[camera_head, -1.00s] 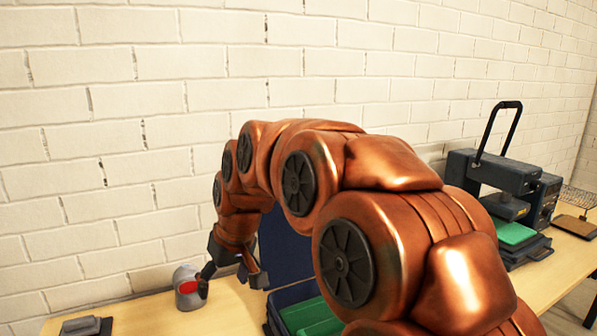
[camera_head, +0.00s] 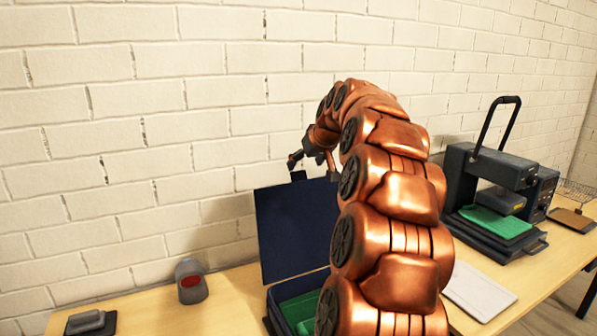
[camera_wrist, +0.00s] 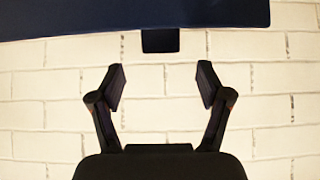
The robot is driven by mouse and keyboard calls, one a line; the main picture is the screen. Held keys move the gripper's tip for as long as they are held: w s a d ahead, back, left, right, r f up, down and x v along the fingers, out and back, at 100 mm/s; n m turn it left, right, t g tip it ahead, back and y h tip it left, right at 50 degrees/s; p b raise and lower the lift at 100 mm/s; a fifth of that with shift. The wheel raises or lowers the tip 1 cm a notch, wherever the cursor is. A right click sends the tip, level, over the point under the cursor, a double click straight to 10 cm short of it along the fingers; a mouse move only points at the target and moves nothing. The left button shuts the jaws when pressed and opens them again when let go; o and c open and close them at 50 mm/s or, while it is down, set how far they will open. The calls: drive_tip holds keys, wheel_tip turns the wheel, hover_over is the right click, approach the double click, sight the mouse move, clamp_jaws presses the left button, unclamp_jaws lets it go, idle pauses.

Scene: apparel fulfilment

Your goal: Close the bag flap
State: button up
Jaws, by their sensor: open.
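The dark blue bag flap (camera_head: 287,232) stands upright at the back of the bag (camera_head: 268,312) in the head view. A green folded item (camera_head: 301,309) lies in the bag. In the wrist view the flap (camera_wrist: 120,15) crosses the top, with a small dark tab (camera_wrist: 160,40) at the middle of its edge. My gripper (camera_wrist: 160,85) is open and empty, its fingers apart on either side below the tab and not touching it. In the head view my gripper (camera_head: 303,165) is above the flap's top edge, near the tab. My arm hides the bag's right side.
A grey cup-like device (camera_head: 190,283) with a red face and a small dark block (camera_head: 90,322) stand on the table at left. A white board (camera_head: 479,290) lies right of my arm. A heat press (camera_head: 500,200) stands further right. A brick wall is behind.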

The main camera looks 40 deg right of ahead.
sight(298, 172)
drive_tip(key=p+x, duration=0.2)
drive_tip(key=x, duration=0.4)
drive_tip(key=shift+w+f, duration=0.2)
drive_tip(key=shift+f, duration=0.05)
clamp_jaws()
idle(0.4)
